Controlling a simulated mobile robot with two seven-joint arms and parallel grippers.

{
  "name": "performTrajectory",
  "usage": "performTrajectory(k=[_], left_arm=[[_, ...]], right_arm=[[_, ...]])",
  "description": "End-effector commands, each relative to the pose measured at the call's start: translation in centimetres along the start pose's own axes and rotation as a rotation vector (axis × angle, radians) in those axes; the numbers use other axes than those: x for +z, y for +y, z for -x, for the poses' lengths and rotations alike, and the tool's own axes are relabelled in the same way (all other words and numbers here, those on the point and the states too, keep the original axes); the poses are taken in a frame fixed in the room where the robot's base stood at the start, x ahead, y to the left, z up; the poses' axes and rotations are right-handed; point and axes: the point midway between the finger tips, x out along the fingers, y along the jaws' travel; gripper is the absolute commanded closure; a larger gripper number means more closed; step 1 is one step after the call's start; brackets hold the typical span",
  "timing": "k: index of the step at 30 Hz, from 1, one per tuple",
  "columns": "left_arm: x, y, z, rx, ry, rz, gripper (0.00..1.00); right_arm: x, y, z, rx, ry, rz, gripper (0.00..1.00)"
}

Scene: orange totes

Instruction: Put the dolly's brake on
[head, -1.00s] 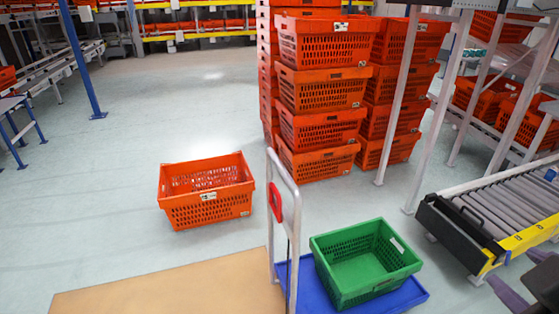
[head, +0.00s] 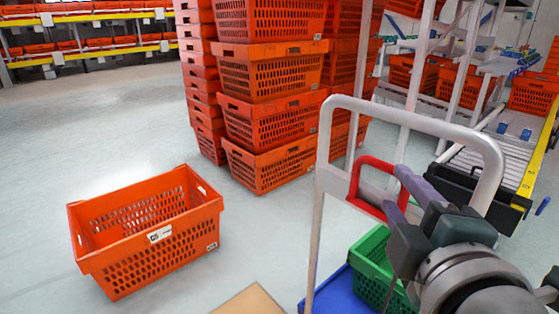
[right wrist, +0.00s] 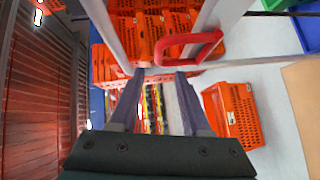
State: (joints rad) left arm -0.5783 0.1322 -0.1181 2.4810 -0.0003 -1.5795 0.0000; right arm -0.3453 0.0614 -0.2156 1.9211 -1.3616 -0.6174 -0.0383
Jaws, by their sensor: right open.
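The dolly's grey tubular handle frame (head: 420,117) stands upright close in front of me. Its brake appears to be the red loop-shaped lever (head: 362,181) on the frame's crossbar. The dolly's blue deck (head: 335,291) carries a green tote (head: 372,258), partly hidden by my arm. My right gripper (head: 398,192) is open at the red lever's right side. In the right wrist view the open fingers (right wrist: 160,74) reach to the crossbar, and the red lever (right wrist: 190,49) lies just ahead of the right fingertip, not between the fingers. My left gripper is out of view.
An orange tote (head: 150,235) sits on the floor at left. Tall stacks of orange totes (head: 275,120) stand behind the dolly. A roller conveyor (head: 490,165) is at right. A tan board's corner (head: 250,300) shows at the bottom.

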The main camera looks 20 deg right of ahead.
Motion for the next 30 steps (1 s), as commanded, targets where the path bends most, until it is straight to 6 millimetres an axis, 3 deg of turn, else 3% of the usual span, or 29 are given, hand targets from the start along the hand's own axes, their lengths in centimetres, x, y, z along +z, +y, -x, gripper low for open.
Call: performTrajectory(k=[15, 27, 30], left_arm=[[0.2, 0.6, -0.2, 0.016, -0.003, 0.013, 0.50], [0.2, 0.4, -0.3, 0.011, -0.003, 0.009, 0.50], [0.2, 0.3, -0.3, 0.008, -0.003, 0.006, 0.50]], right_arm=[[0.1, 0.2, -8.5, 0.002, -0.003, -0.001, 0.52], [0.1, 0.2, -9.6, 0.000, -0.002, -0.002, 0.52], [0.1, 0.2, -9.6, 0.000, -0.002, -0.002, 0.61]])
